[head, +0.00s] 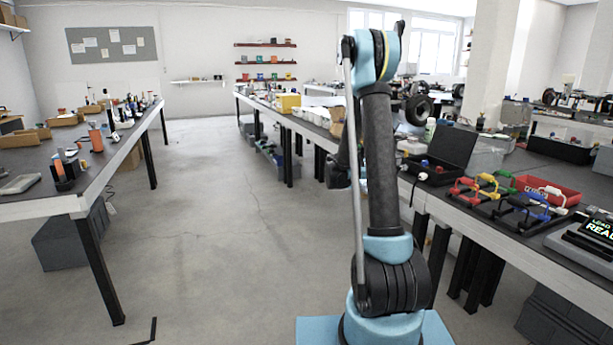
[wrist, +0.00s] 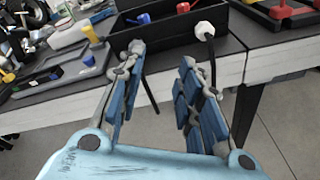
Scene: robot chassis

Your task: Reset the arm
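My arm (head: 378,160) stands upright from its blue base in the head view, with its elbow near the top of the picture. A dark part of its far end shows to the left of the upright link, around table height. The gripper itself is mostly hidden behind the arm there. In the wrist view my gripper (wrist: 162,57) is open, its two blue-padded fingers apart with nothing between them. The fingers point toward the edge of a workbench (wrist: 240,62). I cannot tell whether they touch anything.
The right workbench (head: 480,215) holds an open black case (head: 440,160), coloured-handled tools (head: 490,190), a red tray (head: 548,187) and a display device (head: 590,235). The left table (head: 70,190) carries small items. The floor (head: 220,220) between is clear.

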